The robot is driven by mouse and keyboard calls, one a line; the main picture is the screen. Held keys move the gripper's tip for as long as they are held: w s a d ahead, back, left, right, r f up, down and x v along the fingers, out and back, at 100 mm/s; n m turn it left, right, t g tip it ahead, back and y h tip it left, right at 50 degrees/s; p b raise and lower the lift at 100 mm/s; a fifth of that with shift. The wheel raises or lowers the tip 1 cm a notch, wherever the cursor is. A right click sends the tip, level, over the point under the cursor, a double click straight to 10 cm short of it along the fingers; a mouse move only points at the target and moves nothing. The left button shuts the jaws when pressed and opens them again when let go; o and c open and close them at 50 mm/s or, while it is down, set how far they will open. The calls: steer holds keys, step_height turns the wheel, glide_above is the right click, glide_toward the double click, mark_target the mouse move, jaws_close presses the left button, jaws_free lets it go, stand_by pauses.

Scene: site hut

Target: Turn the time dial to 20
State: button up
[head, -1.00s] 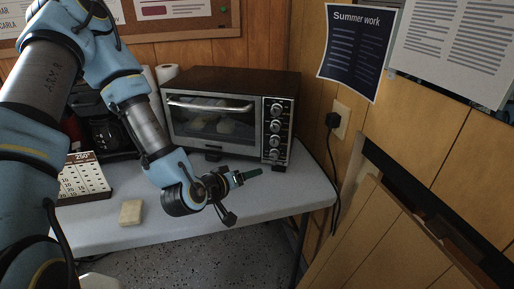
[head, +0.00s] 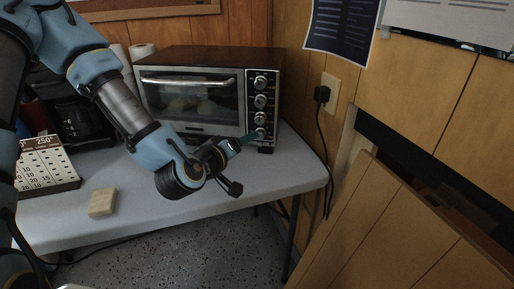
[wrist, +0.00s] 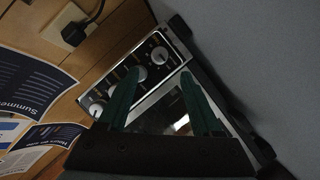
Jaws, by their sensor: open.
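The toaster oven (head: 205,58) stands on the table with a column of several round knobs at its right side. The bottom knob (head: 260,133) is beside the green fingertips of my gripper (head: 246,138) in the head view. In the wrist view my gripper (wrist: 160,75) is open, with its two green fingers apart. The lowest knob (wrist: 160,54) lies just beyond and between the fingertips, and another knob (wrist: 139,73) is beside the left finger. I cannot tell which knob is the time dial or read its setting. Contact with the fingers is not clear.
A chart marked 250° (head: 45,165) stands at the left of the table. A pale block (head: 102,202) lies at the table's front. A plug (head: 322,94) with a hanging cord is on the wall to the right. A wooden panel (head: 400,225) leans at the right.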

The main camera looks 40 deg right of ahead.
mark_target(260, 134)
steer(key=shift+d+f+b, duration=0.1)
steer(key=shift+f+b, duration=0.25)
steer(key=shift+b, duration=0.15)
steer(key=x, duration=0.2)
steer(key=p+x, duration=0.1)
steer(key=x, duration=0.3)
steer(key=shift+w+d+r, duration=0.15)
steer(key=shift+d+r, duration=0.05)
steer(key=shift+d, duration=0.2)
steer(key=shift+w+d+f, duration=0.2)
steer(key=shift+w+d, duration=0.05)
steer(key=shift+d, duration=0.3)
steer(key=shift+c, duration=0.3)
jaws_close()
